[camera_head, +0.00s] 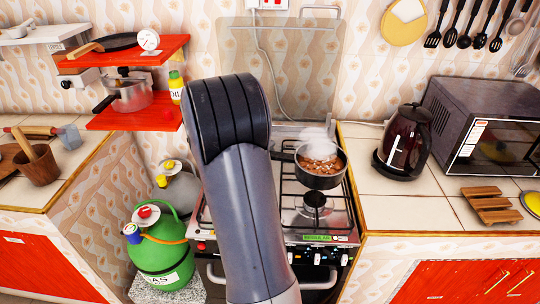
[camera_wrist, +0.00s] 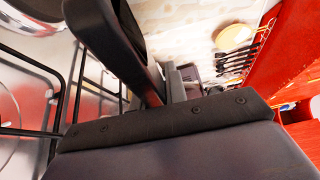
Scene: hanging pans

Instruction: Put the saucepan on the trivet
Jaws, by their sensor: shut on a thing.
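The dark saucepan (camera_head: 320,166) holds steaming brown food and is over the stove, at the upper right of my arm. Its handle runs left behind my arm. My gripper is hidden behind the arm in the head view. Dark gripper parts (camera_wrist: 166,86) show in the wrist view, and my gripper is shut on the saucepan's handle, though the grip itself is not clear. I cannot tell whether the pan touches the stove grate. The slatted wooden trivet (camera_head: 490,205) lies flat on the right counter, apart from the pan.
A dark kettle (camera_head: 402,145) stands on the right counter between the stove (camera_head: 318,238) and the trivet. A microwave (camera_head: 485,125) stands behind the trivet. The tiles in front of the kettle are clear. Red shelves (camera_head: 135,118) with another pot hang at left.

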